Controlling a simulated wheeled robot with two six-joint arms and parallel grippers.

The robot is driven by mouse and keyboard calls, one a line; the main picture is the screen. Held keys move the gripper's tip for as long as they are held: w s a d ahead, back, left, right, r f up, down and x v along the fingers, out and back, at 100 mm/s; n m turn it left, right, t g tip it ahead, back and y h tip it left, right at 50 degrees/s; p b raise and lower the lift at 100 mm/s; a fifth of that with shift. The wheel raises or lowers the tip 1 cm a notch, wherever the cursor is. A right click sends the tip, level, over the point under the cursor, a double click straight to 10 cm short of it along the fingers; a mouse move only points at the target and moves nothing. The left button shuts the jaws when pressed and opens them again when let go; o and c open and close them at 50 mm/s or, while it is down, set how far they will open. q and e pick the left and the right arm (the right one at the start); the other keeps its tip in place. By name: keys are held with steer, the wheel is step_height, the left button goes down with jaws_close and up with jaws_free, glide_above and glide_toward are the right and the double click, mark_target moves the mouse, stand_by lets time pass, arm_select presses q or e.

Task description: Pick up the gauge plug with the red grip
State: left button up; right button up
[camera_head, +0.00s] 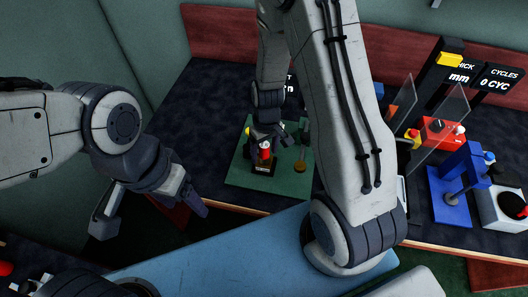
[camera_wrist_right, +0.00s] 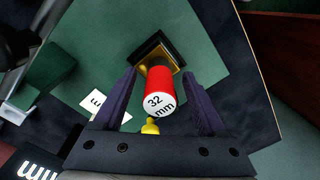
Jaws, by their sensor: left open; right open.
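The gauge plug has a red grip (camera_wrist_right: 158,82) with a white end face marked "32 mm". In the right wrist view it stands in a black block with a gold-coloured inside (camera_wrist_right: 157,55). My right gripper (camera_wrist_right: 160,100) is open, with one dark finger on each side of the red grip; contact cannot be told. In the head view the red grip (camera_head: 265,153) shows below my right gripper (camera_head: 268,137), partly hidden by it, over the black block (camera_head: 261,169). My left gripper (camera_head: 150,212) is open and empty at the left, away from the plug.
The block stands on a green mat (camera_head: 240,178) on the dark bench (camera_head: 205,100). A brass-coloured piece (camera_head: 300,165) is beside it. To the right are clear panels (camera_head: 447,115), a red box with buttons (camera_head: 437,131) and a blue fixture (camera_head: 452,190). My right arm hides the middle.

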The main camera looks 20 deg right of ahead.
steer(key=shift+f, duration=0.75)
jaws_close()
steer(key=shift+r, duration=0.1)
